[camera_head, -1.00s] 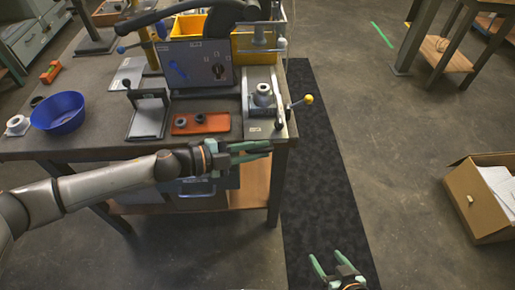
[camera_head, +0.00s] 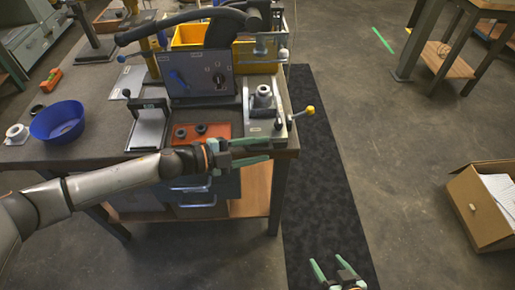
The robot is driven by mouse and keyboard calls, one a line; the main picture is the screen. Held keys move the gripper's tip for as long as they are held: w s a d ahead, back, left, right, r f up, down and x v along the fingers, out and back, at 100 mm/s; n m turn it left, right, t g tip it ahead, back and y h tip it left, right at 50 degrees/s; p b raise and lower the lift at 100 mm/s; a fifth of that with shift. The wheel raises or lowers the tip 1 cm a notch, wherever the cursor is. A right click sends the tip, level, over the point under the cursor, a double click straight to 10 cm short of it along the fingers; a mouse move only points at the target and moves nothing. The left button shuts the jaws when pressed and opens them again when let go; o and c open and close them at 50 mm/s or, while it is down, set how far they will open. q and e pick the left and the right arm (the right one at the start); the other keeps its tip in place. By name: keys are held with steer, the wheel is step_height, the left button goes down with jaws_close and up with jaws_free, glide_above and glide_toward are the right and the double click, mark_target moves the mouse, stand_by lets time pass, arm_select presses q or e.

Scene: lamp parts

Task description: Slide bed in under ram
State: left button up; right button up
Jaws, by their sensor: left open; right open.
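The press with its ram (camera_head: 262,45) stands at the right end of the workbench. Below it, a pale metal bed (camera_head: 258,122) lies on a slide, with a round metal fitting (camera_head: 263,97) on top and a lever with a yellow knob (camera_head: 310,110) at its right side. The fitting sits in front of the ram, not directly beneath it as far as I can tell. My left gripper (camera_head: 262,151) is open and empty at the bench's front edge, just in front of the bed. My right gripper (camera_head: 335,268) is open and empty, low over the dark floor mat.
A grey control box (camera_head: 203,75) stands left of the bed. An orange tray (camera_head: 198,136) with dark rings, a small stand (camera_head: 149,125) and a blue bowl (camera_head: 58,122) are on the bench (camera_head: 92,148). A cardboard box (camera_head: 480,205) stands on the floor at right.

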arm_select(q)
steer(key=v, duration=1.2)
steer(key=shift+s+a, duration=0.15)
steer(key=shift+a, duration=0.1)
steer(key=shift+r, duration=0.1)
